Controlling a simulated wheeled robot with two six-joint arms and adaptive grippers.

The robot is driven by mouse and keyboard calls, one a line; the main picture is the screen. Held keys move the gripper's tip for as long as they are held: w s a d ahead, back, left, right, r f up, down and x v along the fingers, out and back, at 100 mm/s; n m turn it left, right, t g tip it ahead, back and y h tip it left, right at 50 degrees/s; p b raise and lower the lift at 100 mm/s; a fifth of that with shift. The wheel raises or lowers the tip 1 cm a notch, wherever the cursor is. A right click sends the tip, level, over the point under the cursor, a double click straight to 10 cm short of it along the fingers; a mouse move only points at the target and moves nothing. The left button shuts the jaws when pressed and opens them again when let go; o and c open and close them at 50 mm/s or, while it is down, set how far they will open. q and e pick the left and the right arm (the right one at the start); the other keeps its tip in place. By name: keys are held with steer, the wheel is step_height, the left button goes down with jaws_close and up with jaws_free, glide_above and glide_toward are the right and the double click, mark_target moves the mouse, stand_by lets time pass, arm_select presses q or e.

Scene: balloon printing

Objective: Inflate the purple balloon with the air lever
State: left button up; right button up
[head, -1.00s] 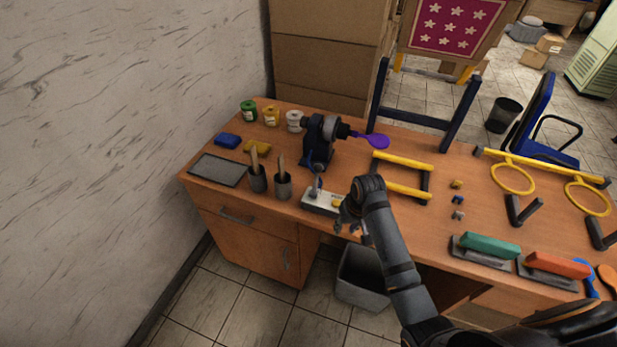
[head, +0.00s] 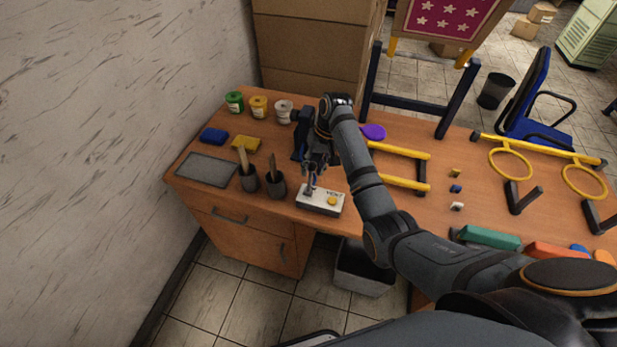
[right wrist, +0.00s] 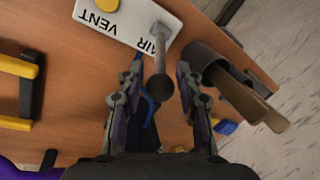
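The control box (head: 320,201) is white, with an upright air lever at its left end and a yellow vent button on its right. In the right wrist view, the lever's round knob (right wrist: 160,88) lies between the two fingers of my right gripper (right wrist: 159,72), which is open with a gap on both sides. In the head view my right gripper (head: 314,172) points down over the lever end of the box. The purple balloon (head: 374,132) is on the dark pump's nozzle, partly hidden by my right arm. My left gripper is not in view.
Two brush cups (head: 275,187) stand just left of the box; one cup (right wrist: 207,61) is close beside a finger in the wrist view. Paint jars (head: 258,107) stand at the back. A yellow-barred frame (head: 402,183) lies to the right. A bin (head: 362,270) is below the edge.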

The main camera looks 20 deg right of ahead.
steer(key=x, duration=0.5)
steer(key=shift+w+a+p, duration=0.1)
steer(key=shift+w+p, duration=0.05)
steer(key=shift+p, duration=0.15)
steer(key=shift+f, duration=0.65)
jaws_close()
